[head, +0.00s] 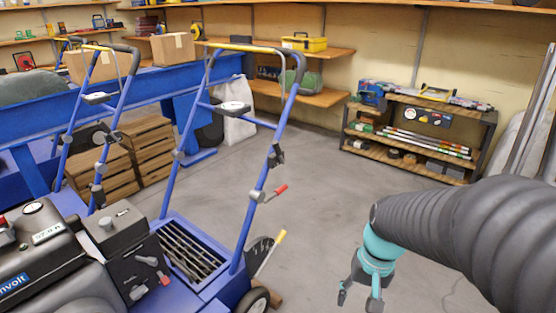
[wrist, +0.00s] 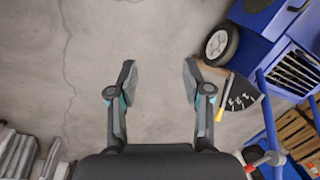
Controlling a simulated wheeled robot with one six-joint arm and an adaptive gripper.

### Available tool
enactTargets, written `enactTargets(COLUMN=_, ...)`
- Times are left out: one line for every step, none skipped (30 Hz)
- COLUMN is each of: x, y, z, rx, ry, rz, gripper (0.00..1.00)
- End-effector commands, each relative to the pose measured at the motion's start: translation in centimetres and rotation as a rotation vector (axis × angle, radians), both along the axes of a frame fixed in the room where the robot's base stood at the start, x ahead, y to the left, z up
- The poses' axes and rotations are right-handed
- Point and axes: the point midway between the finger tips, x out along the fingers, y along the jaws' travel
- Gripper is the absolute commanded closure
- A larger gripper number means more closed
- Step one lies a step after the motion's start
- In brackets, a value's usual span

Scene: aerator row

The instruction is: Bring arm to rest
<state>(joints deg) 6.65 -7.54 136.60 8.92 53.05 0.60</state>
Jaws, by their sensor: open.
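My gripper (head: 358,296) hangs at the lower right of the head view, on the end of my dark ribbed arm with a teal collar. In the wrist view my gripper (wrist: 158,85) has its two fingers spread wide apart. It is empty, with bare concrete floor between the fingers. Nothing touches the fingers. In the head view it is to the right of the nearest blue aerator (head: 176,226) and apart from it.
The aerator's wheel (wrist: 219,45) and its dark fan-shaped plate with a yellow-tipped lever (wrist: 242,95) are right of the fingers. A low shelf (head: 408,158) stands at the back right. Wooden crates (head: 148,150) are at left. The middle floor (head: 330,190) is clear.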

Motion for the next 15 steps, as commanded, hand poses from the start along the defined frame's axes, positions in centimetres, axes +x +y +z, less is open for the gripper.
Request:
enactTargets(x=-0.6, y=-0.1, z=1.3, rx=-0.027, ry=-0.045, rz=0.029, gripper=0.5)
enactTargets(x=-0.9, y=-0.3, z=1.9, rx=-0.043, ry=-0.067, rz=0.045, gripper=0.5)
enactTargets(x=-1.3, y=-0.4, z=2.7, rx=-0.063, ry=-0.098, rz=0.063, gripper=0.5)
enactTargets(x=-1.6, y=-0.5, z=3.3, rx=-0.077, ry=-0.12, rz=0.076, gripper=0.5)
enactTargets(x=-1.9, y=-0.6, z=3.9, rx=-0.09, ry=-0.142, rz=0.087, gripper=0.5)
enactTargets(x=-2.4, y=-0.6, z=4.6, rx=-0.107, ry=-0.171, rz=0.102, gripper=0.5)
enactTargets(x=-2.7, y=-0.7, z=5.2, rx=-0.119, ry=-0.193, rz=0.111, gripper=0.5)
enactTargets(x=-3.1, y=-0.7, z=5.8, rx=-0.131, ry=-0.214, rz=0.121, gripper=0.5)
enactTargets(x=-3.6, y=-0.7, z=6.5, rx=-0.144, ry=-0.243, rz=0.132, gripper=0.5)
enactTargets(x=-3.9, y=-0.7, z=7.1, rx=-0.151, ry=-0.264, rz=0.138, gripper=0.5)
enactTargets(x=-4.3, y=-0.6, z=7.7, rx=-0.159, ry=-0.286, rz=0.146, gripper=0.5)
enactTargets(x=-4.7, y=-0.5, z=8.4, rx=-0.167, ry=-0.317, rz=0.153, gripper=0.5)
enactTargets(x=-5.0, y=-0.4, z=9.0, rx=-0.169, ry=-0.339, rz=0.156, gripper=0.5)
enactTargets(x=-5.3, y=-0.2, z=9.5, rx=-0.171, ry=-0.361, rz=0.158, gripper=0.5)
enactTargets(x=-5.6, y=-0.1, z=10.2, rx=-0.173, ry=-0.39, rz=0.162, gripper=0.5)
